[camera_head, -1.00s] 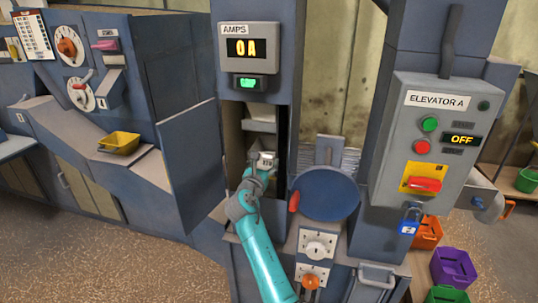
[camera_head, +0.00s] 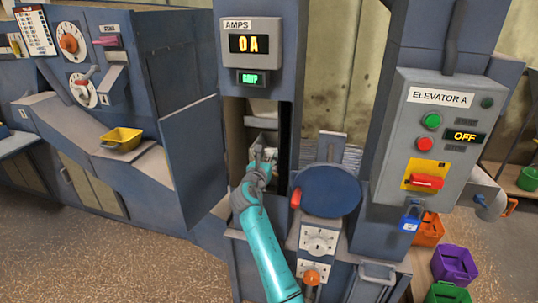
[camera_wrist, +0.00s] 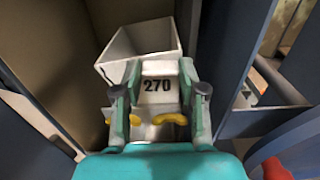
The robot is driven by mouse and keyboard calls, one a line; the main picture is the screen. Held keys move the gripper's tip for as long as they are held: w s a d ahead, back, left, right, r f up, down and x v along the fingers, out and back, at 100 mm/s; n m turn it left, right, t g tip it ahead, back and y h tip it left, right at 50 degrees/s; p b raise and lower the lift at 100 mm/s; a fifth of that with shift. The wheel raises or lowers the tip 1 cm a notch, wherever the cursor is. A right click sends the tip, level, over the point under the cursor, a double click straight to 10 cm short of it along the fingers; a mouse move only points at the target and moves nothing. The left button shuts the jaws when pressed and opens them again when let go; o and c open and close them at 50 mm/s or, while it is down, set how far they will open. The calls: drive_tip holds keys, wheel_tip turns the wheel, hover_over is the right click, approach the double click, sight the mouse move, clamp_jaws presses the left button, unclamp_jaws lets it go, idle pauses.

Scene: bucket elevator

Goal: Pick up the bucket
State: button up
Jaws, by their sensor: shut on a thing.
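The bucket (camera_wrist: 158,86) is a pale grey, open-topped box with the number 270 on its front, inside the elevator's open shaft. In the wrist view its open mouth shows beyond my fingers and it looks slightly tilted. My gripper (camera_wrist: 160,70) is shut on it, one finger on each side of the numbered front. In the head view my gripper (camera_head: 264,158) is inside the shaft opening and hides most of the bucket. The lower part of the bucket is hidden by my gripper.
The shaft walls (camera_wrist: 45,60) stand close on both sides. An open blue door (camera_head: 190,155) is at left, and a round blue cover (camera_head: 327,192) at right. The ELEVATOR A panel (camera_head: 432,140) reads OFF, with a blue padlock (camera_head: 411,220) below. A yellow scoop-like tray (camera_head: 121,139) sits left.

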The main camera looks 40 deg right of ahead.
drive_tip(key=shift+s+a+r, duration=0.1)
drive_tip(key=shift+a+r, duration=0.05)
drive_tip(key=shift+r, duration=0.35)
wheel_tip(320, 180, up, 6)
drive_tip(key=v, duration=2.4)
drive_tip(key=shift+s+a, duration=0.25)
drive_tip(key=shift+s, duration=0.05)
drive_tip(key=shift+d, duration=0.1)
